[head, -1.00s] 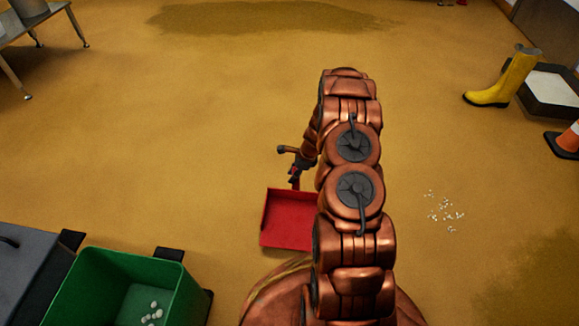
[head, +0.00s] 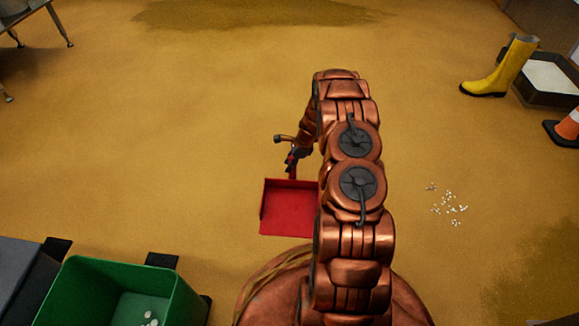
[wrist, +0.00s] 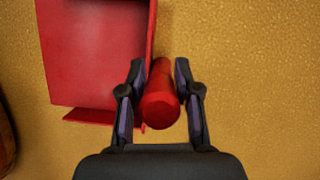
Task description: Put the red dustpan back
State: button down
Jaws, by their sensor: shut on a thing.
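The red dustpan (head: 288,211) shows in the head view just left of my arm, its pan toward me. In the wrist view its flat red pan (wrist: 95,55) fills the upper left, and its round red handle (wrist: 160,108) points toward the camera. My gripper (wrist: 160,85) is shut on the handle, with a finger on each side of it. In the head view my gripper (head: 292,160) is at the far end of the pan. My arm hides part of the pan's right side. I cannot tell how high the dustpan is off the floor.
A green bin (head: 120,292) with white bits inside stands at the lower left, by a grey box (head: 25,275). White crumbs (head: 449,204) lie on the floor at right. A yellow boot (head: 502,68), a tray (head: 550,78) and an orange cone (head: 568,126) stand at upper right. The middle floor is clear.

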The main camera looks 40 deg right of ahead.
jog(key=c, duration=0.8)
grip_release()
jog(key=p+v, duration=0.6)
jog(key=v, duration=0.6)
jog(key=s+a+r+n+g, duration=0.1)
jog(key=s+a+r+n, duration=0.25)
jog(key=a+r, duration=0.45)
jog(key=s+a+r+n+g, duration=0.1)
jog(key=s+a+r+n, duration=0.2)
jog(key=a+r+n, duration=0.3)
jog(key=s+a+r+n+g, duration=0.1)
jog(key=s+a+r+n, duration=0.2)
jog(key=a+r, duration=0.6)
jog(key=s+a+r+n+h, duration=0.1)
jog(key=s+a+r+n, duration=0.1)
jog(key=s, duration=0.7)
jog(key=s+a+r+n+g+h, duration=0.1)
jog(key=s+a+r+n, duration=0.2)
jog(key=s+n, duration=0.3)
jog(key=s+a+r+n+g+h, duration=0.1)
jog(key=s+a+r+n, duration=0.2)
jog(key=s, duration=0.9)
jog(key=shift+s+a+r+n+h, duration=0.2)
jog(key=shift+s+r+n+h, duration=0.15)
jog(key=shift+r+n, duration=0.2)
